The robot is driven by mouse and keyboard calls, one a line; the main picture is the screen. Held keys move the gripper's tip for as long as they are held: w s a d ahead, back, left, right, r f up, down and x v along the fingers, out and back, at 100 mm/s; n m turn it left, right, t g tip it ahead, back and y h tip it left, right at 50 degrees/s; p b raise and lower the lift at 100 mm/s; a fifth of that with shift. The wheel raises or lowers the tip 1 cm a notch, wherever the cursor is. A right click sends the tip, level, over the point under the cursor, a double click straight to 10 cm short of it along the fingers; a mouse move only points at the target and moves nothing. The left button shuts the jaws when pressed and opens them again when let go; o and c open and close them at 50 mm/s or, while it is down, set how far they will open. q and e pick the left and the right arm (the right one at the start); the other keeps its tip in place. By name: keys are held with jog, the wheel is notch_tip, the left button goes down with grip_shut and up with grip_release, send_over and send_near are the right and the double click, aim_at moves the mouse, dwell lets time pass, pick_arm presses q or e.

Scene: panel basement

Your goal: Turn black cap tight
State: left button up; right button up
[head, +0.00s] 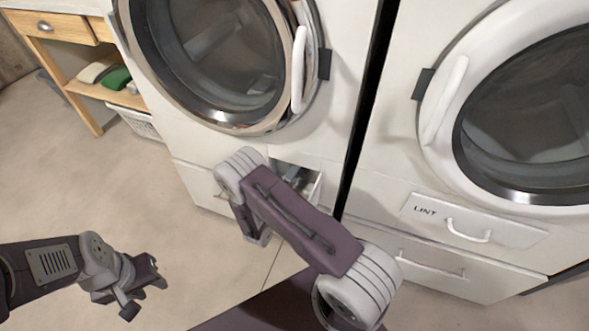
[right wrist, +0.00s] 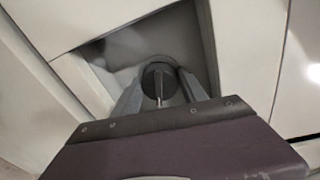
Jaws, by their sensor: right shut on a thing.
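The black cap (right wrist: 158,82) is a dark round knob with a light raised grip bar, set in an open recess low on the left machine. My right gripper (right wrist: 158,92) reaches into that recess, with one finger on each side of the cap, and is shut on it. In the head view the recess (head: 312,182) shows behind my right arm, and the arm hides the cap there. My left gripper (head: 146,290) hangs over the floor at the lower left, empty, with its fingers apart.
The left machine's round door (head: 298,70) is above the recess. The right machine has a round door (head: 455,85) and a drawer marked LINT (head: 490,233). A wooden shelf unit (head: 75,60) with a white basket (head: 138,122) stands at the upper left. Open floor (head: 120,190) lies left of the machines.

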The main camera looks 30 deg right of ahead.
jog(key=m+p, duration=0.2)
jog(key=m, duration=0.2)
jog(key=shift+s+r+y, duration=0.1)
jog(key=shift+y, duration=0.2)
jog(key=shift+m+t+p, duration=0.4)
jog(key=shift+m+p, duration=0.4)
jog(key=shift+m, duration=0.6)
jog(key=o, duration=1.1)
